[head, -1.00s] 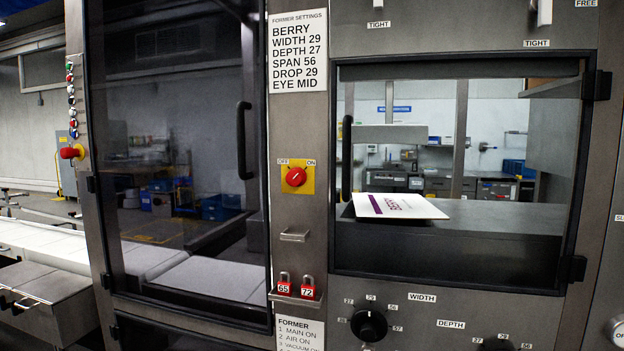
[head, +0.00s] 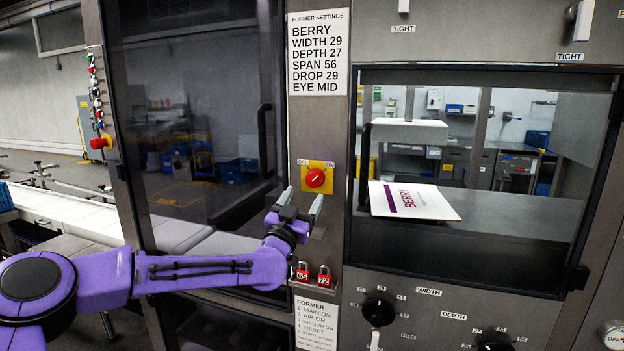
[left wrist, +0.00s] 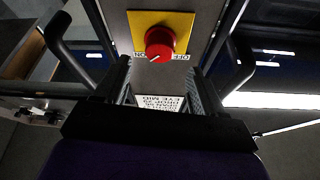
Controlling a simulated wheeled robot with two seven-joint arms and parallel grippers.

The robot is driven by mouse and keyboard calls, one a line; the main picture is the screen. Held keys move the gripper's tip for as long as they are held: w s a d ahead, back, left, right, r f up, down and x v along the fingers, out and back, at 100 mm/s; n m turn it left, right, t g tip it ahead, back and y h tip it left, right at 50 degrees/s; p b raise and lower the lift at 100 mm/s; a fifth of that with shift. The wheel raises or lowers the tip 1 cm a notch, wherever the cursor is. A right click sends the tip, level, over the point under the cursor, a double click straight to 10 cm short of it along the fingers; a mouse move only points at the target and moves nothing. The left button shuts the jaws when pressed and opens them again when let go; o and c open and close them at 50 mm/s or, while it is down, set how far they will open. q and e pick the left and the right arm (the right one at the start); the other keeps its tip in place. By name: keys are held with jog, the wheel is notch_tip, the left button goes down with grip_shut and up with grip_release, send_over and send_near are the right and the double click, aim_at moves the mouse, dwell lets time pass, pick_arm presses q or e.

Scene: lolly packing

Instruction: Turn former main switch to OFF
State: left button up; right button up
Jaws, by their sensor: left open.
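The former main switch (head: 315,178) is a round red knob on a yellow plate, with OFF at its upper left and ON at its upper right. It also shows in the left wrist view (left wrist: 160,42), upside down, with its pale mark toward the ON side. My left gripper (head: 302,202) is open just below the switch, fingers pointing up. In the left wrist view the open fingers (left wrist: 159,72) stand either side of the space below the knob, apart from it. My right gripper is not in view.
Two red padlocks (head: 313,275) hang below the gripper. A dark door handle (head: 264,140) is left of the switch. A window (head: 480,240) at the right holds a white BERRY carton blank (head: 415,200). A settings card (head: 318,52) is above the switch.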

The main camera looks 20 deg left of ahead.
aim_at(312, 181)
pick_arm(q)
jog(key=p+x, duration=0.2)
jog(key=x, duration=0.3)
jog(key=shift+w+d+r, duration=0.1)
jog(key=shift+w+r, duration=0.05)
jog(key=shift+w, duration=0.55)
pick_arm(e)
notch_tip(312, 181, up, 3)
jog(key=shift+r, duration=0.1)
pick_arm(q)
jog(key=shift+c, duration=0.3)
jog(key=c, duration=0.5)
jog(key=shift+s+r, duration=0.1)
jog(key=c, duration=0.5)
